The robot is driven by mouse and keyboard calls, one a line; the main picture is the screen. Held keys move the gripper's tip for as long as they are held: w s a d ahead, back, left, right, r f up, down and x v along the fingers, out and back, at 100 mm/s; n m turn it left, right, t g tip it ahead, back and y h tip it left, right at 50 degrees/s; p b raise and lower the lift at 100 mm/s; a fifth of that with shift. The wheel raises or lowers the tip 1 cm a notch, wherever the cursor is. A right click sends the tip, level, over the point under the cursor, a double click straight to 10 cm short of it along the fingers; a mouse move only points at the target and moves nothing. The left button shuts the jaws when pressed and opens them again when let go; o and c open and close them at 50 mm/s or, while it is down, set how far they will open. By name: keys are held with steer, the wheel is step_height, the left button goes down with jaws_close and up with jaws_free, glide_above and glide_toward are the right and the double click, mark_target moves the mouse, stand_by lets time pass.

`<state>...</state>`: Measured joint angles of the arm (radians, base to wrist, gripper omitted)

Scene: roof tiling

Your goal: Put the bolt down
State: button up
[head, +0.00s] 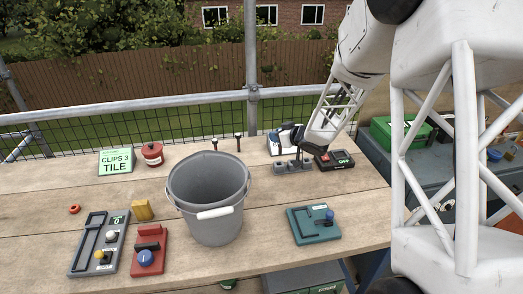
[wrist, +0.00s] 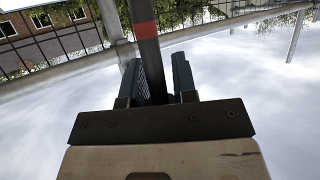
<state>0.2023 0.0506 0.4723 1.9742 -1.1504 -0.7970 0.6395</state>
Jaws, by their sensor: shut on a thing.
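In the wrist view my gripper (wrist: 159,75) is closed on a dark rod (wrist: 146,32) with a red band, which I take to be the bolt. The rod runs up between the two fingers and leaves the top of the picture; its lower end is hidden behind the gripper's body. In the head view my arm comes down at the back right of the bench, and the held rod cannot be made out there. Two dark upright pins (head: 238,142) stand at the back edge, behind the bucket.
A grey bucket (head: 213,222) stands mid-bench. A grey block with pegs (head: 293,167) and a black box marked OFF (head: 334,160) lie near my arm. A teal latch board (head: 313,225) is at front right; a red board (head: 149,250) is at front left.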

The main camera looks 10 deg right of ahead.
steer(key=a+f, duration=0.1)
steer(key=a+f+n+g+y, duration=0.1)
steer(key=a+f+n+y, duration=0.1)
steer(key=a, duration=0.1)
steer(key=shift+w+a+f+g, duration=0.1)
steer(key=shift+w+f+g, duration=0.2)
steer(key=shift+f, duration=0.1)
steer(key=shift+w, duration=0.15)
steer(key=w+f, duration=0.1)
steer(key=w, duration=1.4)
steer(key=shift+w+f, duration=0.2)
steer(key=shift+w, duration=0.2)
steer(key=shift+f, duration=0.1)
steer(key=shift+f, duration=1.65)
steer(key=shift+f, duration=0.15)
steer(key=o, duration=0.9)
steer(key=shift+o, duration=0.2)
